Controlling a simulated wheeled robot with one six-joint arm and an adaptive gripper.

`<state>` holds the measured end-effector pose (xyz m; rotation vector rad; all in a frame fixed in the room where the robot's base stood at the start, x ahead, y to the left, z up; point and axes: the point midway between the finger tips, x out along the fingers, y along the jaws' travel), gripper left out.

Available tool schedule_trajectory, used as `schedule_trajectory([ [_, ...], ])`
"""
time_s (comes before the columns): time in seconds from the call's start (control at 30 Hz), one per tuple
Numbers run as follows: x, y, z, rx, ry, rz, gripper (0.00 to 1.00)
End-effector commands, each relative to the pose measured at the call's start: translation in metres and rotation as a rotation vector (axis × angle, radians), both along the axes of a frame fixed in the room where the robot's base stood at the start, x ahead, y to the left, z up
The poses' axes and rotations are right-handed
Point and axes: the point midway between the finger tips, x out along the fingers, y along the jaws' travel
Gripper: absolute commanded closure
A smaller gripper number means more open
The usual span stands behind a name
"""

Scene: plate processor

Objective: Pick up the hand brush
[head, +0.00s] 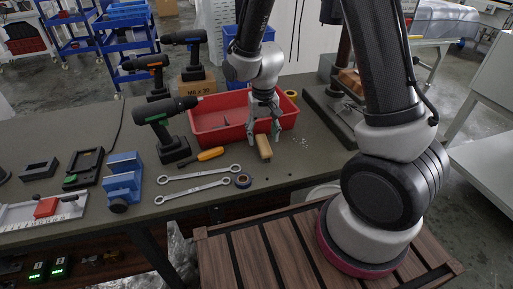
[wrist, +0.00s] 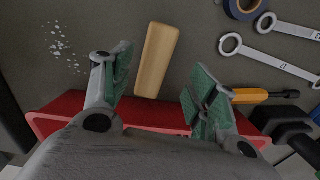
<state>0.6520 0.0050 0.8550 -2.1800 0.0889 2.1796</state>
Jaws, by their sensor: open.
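The hand brush (head: 264,147) shows as a plain, light wooden block lying on the dark bench top, in front of the red bin. No bristles are visible. In the wrist view the brush (wrist: 157,60) lies slightly tilted between the two green-padded fingers, nearer the left one, with a gap on each side. My gripper (head: 263,132) is open and empty, pointing down over the brush's far end. It also shows in the wrist view (wrist: 165,76). How far the fingertips are above the bench is hard to tell.
The red bin (head: 207,133) stands right behind my gripper. An orange screwdriver (head: 210,154), wrenches (head: 197,190) and a dark tape roll (head: 242,181) lie to the left. Pale crumbs (wrist: 62,45) lie beside the brush. A drill (head: 167,125) stands farther left.

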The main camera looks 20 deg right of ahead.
Motion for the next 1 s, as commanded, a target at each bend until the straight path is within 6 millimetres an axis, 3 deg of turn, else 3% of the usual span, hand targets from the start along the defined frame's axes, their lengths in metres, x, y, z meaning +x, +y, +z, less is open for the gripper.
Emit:
schedule_trajectory([
  [0.33, -0.001, -0.004, -0.051, -0.002, 0.003, 0.001, 0.41],
  [0.67, 0.000, -0.004, -0.060, 0.000, 0.000, 0.002, 0.41],
  [0.93, 0.000, -0.004, -0.059, 0.000, 0.000, 0.002, 0.88],
  [1.0, 0.000, -0.004, -0.059, 0.000, 0.000, 0.002, 0.93],
])
